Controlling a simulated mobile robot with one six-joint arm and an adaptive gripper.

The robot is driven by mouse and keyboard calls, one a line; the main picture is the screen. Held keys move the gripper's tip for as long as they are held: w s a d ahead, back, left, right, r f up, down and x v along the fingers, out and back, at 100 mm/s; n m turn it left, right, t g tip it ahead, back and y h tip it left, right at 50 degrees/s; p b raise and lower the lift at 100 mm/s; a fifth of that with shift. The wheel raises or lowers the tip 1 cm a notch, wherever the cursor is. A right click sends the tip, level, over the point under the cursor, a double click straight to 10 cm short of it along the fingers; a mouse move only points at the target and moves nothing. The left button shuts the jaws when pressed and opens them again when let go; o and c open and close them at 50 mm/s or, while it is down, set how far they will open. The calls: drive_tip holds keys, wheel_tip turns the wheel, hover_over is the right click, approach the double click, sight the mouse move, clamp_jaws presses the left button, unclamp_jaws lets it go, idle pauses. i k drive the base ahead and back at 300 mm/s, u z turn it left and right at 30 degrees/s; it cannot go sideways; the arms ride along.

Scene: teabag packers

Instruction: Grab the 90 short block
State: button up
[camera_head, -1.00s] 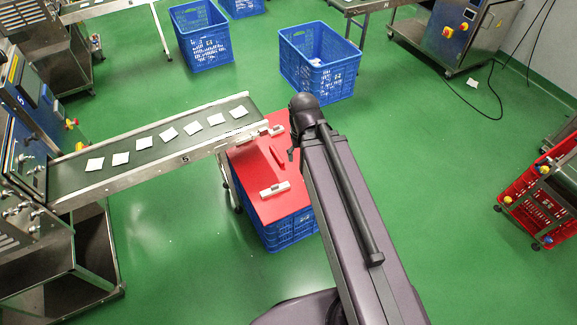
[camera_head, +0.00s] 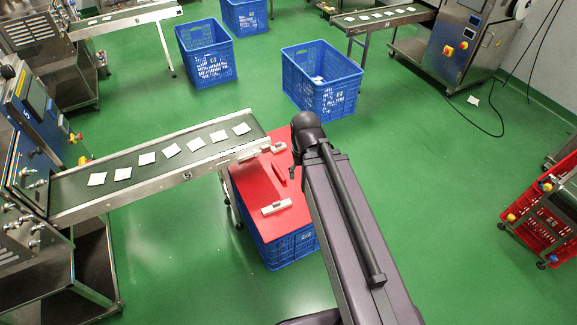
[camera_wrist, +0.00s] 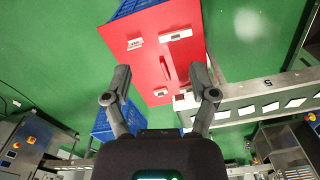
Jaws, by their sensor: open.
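Small white-and-grey blocks and a red bar lie on a red board (camera_head: 262,222) on a blue crate (camera_head: 290,247). In the head view, one pale block (camera_head: 277,207) lies near the board's front, and another (camera_head: 278,148) near its back. In the wrist view I see a pale block (camera_wrist: 134,43), a longer one (camera_wrist: 176,35), the red bar (camera_wrist: 167,69) and a small pale block (camera_wrist: 160,92). I cannot read any marking that tells which is the 90 short block. My gripper (camera_wrist: 160,97) is open and empty, its fingers apart, above the board; the head view hides it behind my arm.
A conveyor (camera_head: 110,193) with several white teabags ends at the board's left edge. Blue crates (camera_head: 207,58) (camera_head: 322,85) stand behind on the green floor. A red crate (camera_head: 535,225) stands at the right. Open floor lies between.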

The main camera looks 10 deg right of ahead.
sight(279, 146)
drive_tip(key=z, duration=4.95)
drive_tip(key=i, duration=0.1)
drive_tip(key=u, duration=3.4)
drive_tip(key=i, duration=2.8)
drive_tip(key=z, duration=0.05)
